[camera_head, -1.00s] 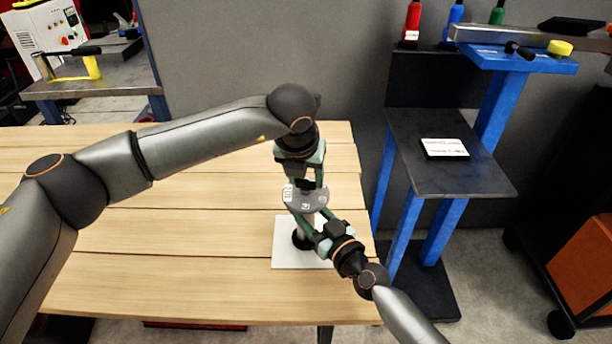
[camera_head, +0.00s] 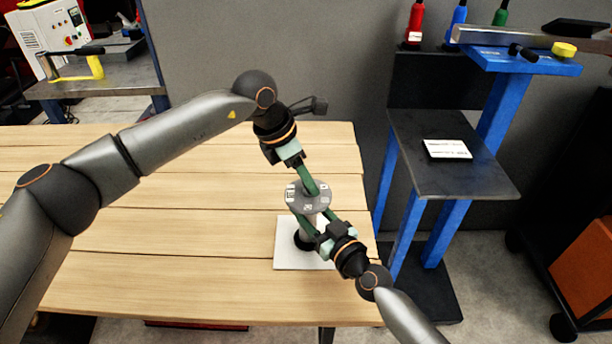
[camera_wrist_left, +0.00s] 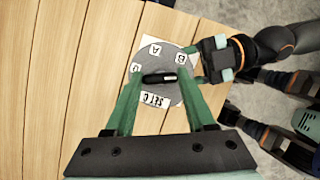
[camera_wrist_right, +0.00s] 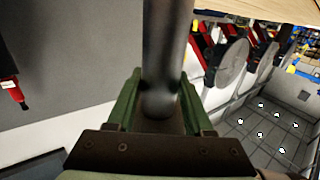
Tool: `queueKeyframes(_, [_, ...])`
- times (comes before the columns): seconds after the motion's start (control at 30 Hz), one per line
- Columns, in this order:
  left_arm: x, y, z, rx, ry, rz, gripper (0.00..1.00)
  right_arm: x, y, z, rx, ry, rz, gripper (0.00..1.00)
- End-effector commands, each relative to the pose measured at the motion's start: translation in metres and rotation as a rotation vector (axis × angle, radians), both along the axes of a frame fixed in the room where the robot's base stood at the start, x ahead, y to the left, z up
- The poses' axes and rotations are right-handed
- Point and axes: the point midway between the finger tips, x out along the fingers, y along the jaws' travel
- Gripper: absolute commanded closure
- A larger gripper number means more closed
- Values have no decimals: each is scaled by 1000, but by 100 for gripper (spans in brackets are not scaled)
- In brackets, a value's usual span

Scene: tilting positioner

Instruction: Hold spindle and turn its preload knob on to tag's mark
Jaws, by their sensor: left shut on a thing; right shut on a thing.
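The spindle (camera_wrist_right: 166,50) is a grey upright post on a white base plate (camera_head: 288,258) on the wooden table. Its round grey dial (camera_head: 295,200) carries white letter labels around the rim. In the left wrist view the black bar-shaped knob (camera_wrist_left: 160,78) lies across the dial's middle. My left gripper (camera_head: 312,190) is shut on the knob from above, a finger at each end. My right gripper (camera_head: 309,224) is shut on the post below the dial.
A dark shelf stand with blue legs (camera_head: 440,155) stands right of the table, with a white-topped box (camera_head: 447,149) on it. Coloured bottles (camera_head: 415,22) stand behind. The table's left part is bare.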

Motion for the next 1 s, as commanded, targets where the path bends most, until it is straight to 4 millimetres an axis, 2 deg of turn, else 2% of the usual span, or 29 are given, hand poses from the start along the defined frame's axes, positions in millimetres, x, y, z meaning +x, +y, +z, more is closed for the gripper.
queueKeyframes(0.2, [2,1,1,0,0,-174,100,0,-1,-2,-2,2,-2,100])
queueKeyframes(0.5, [2,1,1,3,-1,-339,100,0,-1,-2,-2,2,-2,100])
queueKeyframes(1.0, [3,1,1,3,-3,-404,100,0,-1,-2,-2,2,-2,100])
